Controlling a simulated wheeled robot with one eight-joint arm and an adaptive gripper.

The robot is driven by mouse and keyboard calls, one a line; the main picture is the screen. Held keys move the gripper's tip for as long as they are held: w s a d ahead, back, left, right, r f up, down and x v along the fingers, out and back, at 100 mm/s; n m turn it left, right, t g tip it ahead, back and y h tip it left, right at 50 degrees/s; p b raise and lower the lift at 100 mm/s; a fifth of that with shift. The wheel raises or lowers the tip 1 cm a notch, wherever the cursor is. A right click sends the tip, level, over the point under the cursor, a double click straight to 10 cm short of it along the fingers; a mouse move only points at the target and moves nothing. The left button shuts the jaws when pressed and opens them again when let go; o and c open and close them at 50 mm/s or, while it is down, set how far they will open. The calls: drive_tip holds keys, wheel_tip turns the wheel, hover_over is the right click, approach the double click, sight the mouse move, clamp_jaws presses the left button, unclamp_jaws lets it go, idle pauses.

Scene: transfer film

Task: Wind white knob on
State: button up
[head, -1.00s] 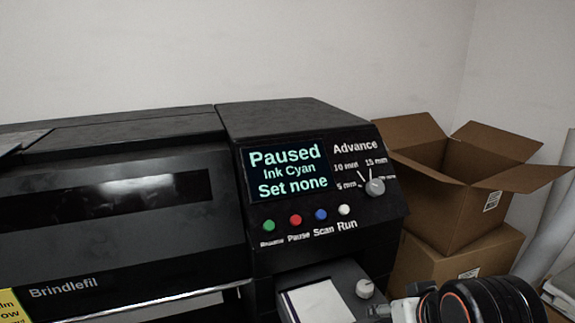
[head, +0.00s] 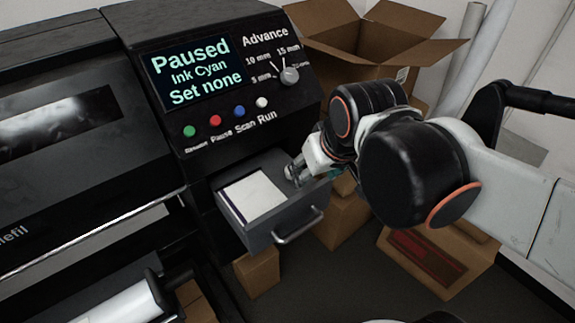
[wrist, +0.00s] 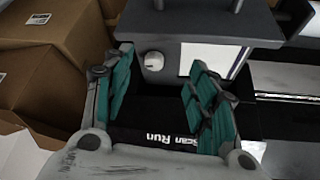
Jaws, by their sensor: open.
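The white knob (wrist: 154,61) is small and round. In the head view my gripper (head: 299,170) is at the drawer's right side, and the knob is largely hidden there. I cannot tell whether a finger touches it. The printer screen (head: 197,72) reads "Paused", "Ink Cyan", "Set none".
A grey Advance dial (head: 289,76) and a row of coloured buttons, including a white Run button (head: 262,102), are on the panel above the drawer. The drawer has a front handle (head: 298,226). Cardboard boxes (head: 350,60) stand behind and right of my arm.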

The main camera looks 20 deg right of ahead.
drive_tip(key=w+r+n+g+p, duration=0.25)
drive_tip(key=w+g+p, duration=0.35)
drive_tip(key=w+p, duration=0.55)
drive_tip(key=shift+m, duration=0.25)
drive_tip(key=f+b, duration=0.1)
drive_tip(key=f, duration=0.3)
drive_tip(key=f+b, duration=0.1)
drive_tip(key=f, duration=0.3)
drive_tip(key=w+f+b, duration=0.1)
drive_tip(key=f+b, duration=0.1)
drive_tip(key=f, duration=0.3)
drive_tip(key=shift+c, duration=0.6)
drive_tip(key=c, duration=1)
